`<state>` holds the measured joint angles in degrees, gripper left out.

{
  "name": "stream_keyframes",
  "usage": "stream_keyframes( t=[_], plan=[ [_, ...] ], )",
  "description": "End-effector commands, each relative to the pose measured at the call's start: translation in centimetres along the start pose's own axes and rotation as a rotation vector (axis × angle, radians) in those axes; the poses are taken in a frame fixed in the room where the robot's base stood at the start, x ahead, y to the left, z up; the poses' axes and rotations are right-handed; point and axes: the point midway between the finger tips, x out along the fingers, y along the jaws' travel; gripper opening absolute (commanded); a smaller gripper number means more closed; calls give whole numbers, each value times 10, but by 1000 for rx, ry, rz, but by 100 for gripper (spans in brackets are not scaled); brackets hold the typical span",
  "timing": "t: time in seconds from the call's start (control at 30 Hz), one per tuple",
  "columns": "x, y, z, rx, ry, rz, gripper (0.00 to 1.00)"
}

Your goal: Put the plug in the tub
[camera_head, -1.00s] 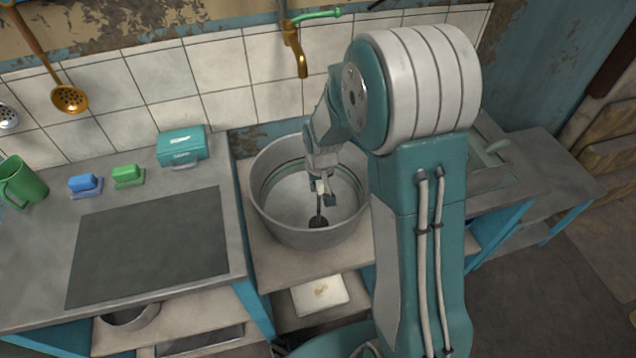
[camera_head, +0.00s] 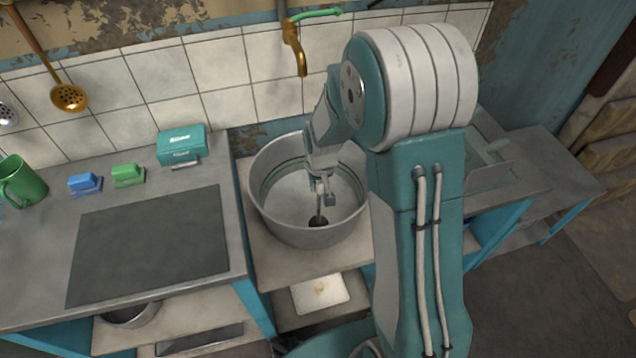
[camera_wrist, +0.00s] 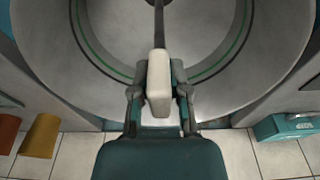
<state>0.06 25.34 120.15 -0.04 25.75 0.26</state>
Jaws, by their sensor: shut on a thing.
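The tub (camera_head: 308,238) is a wide round grey metal basin with green rings inside; its wall also shows in the wrist view (camera_wrist: 262,75). The plug has a pale block handle (camera_wrist: 158,75), a thin rod and a dark round end (camera_head: 318,222). My gripper (camera_head: 323,190) is inside the tub's opening, with the plug hanging roughly upright below it. In the wrist view my gripper (camera_wrist: 158,95) is shut on the pale handle, one finger on each side. The dark end is low over the tub floor; I cannot tell whether it touches.
A gold tap (camera_head: 296,50) is on the tiled wall behind the tub. The counter at left holds a teal box (camera_head: 182,145), a green sponge (camera_head: 127,174), a blue sponge (camera_head: 84,183) and a green mug (camera_head: 22,182). A pale tray (camera_head: 320,293) lies on the shelf below.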

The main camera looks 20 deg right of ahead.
Motion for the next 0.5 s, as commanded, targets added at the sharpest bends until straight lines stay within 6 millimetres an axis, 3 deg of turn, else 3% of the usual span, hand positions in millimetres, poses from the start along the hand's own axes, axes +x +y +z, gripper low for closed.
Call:
stream_keyframes(
  t=[0.4, 0.43, 0.5],
  plan=[
    [2, 0, 0, 0, 1, 0, 0],
    [2, 0, 0, 0, 1, 0, 30],
    [2, 0, 0, 0, 1, 0, 62]
  ],
)
